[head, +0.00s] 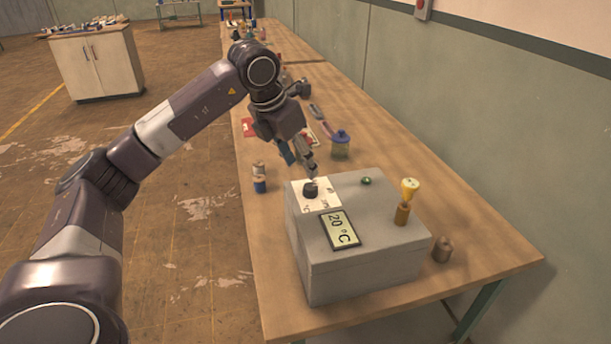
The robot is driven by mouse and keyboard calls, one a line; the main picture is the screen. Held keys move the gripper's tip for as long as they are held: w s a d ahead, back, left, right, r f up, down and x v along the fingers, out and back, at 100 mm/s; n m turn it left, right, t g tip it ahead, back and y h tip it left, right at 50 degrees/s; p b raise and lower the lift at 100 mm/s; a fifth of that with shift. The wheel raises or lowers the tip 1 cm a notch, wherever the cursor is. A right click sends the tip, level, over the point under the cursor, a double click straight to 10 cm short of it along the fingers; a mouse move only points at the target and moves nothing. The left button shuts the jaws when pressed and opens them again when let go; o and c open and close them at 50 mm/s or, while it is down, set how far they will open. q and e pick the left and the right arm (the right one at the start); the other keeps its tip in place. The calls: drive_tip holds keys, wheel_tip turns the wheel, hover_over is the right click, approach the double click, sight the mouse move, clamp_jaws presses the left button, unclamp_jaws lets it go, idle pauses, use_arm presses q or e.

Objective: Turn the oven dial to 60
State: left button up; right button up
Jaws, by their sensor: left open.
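The grey oven box (365,272) stands near the front end of the long wooden table. Its black dial (310,189) sits on a white scale plate (322,203) at the top's far left corner. The scale marks are too small to read. A display (339,230) on the top reads 20 °C. My left gripper (301,167) is open and points down, just beyond and above the dial, apart from it as far as I can tell. My right gripper is not in view.
A green button (366,181) and a yellow-topped brass piece (407,202) stand on the box. A small blue bottle (259,178), a blue-lidded jar (340,145) and a brown weight (442,249) are around it. A wall borders the right.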

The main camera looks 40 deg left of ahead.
use_arm(q)
drive_tip(key=v, duration=0.3)
drive_tip(key=shift+s+r, duration=0.1)
drive_tip(key=shift+r, duration=0.25)
